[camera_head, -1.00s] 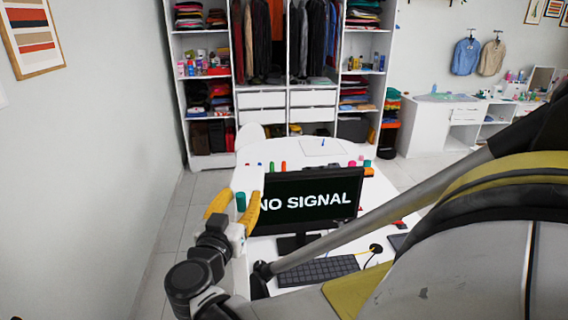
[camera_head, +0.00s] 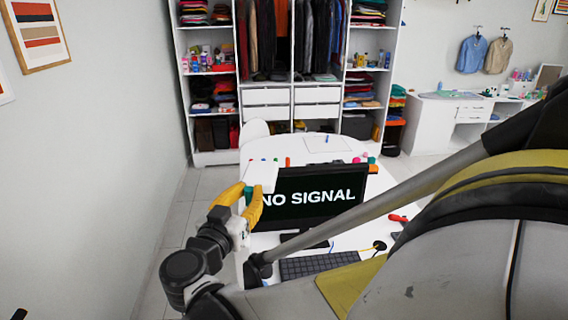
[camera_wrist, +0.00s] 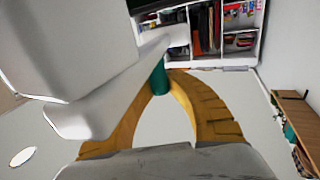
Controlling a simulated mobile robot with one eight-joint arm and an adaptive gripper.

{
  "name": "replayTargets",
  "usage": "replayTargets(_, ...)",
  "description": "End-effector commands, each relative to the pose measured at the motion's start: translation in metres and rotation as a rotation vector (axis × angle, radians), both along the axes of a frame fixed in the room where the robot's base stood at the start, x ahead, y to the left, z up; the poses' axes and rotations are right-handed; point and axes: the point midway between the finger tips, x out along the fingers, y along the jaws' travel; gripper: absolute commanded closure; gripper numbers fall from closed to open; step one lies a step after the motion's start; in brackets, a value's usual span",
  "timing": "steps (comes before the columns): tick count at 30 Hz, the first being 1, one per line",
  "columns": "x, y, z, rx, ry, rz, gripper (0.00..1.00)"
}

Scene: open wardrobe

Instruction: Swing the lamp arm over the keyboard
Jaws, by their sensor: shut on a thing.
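The keyboard (camera_head: 318,264) lies on the white desk in front of the black monitor (camera_head: 315,196), partly hidden by my arm. A white flat part that looks like the lamp arm (camera_head: 263,174) stands at the monitor's left edge. In the wrist view the white lamp (camera_wrist: 105,95) fills the left side, and a teal cylinder (camera_wrist: 159,82) hangs under its bar. My gripper (camera_head: 245,195) has its yellow fingers closed around the teal cylinder, left of the keyboard; the fingertips also show in the wrist view (camera_wrist: 163,84). The lamp's base is hidden.
Several small coloured items, one of them orange (camera_head: 288,162), stand behind the monitor. A red-handled tool (camera_head: 398,218) lies right of it. A white chair (camera_head: 255,132) is at the desk's far left. The open wardrobe (camera_head: 215,157) stands behind. Floor at left is clear.

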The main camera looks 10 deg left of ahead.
Motion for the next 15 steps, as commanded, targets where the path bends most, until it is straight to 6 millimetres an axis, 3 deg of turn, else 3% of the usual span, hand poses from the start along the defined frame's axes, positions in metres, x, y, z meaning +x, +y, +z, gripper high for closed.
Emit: replayTargets(15, -0.008, -0.043, -0.002, 0.0, 0.0, -0.389, 1.0)
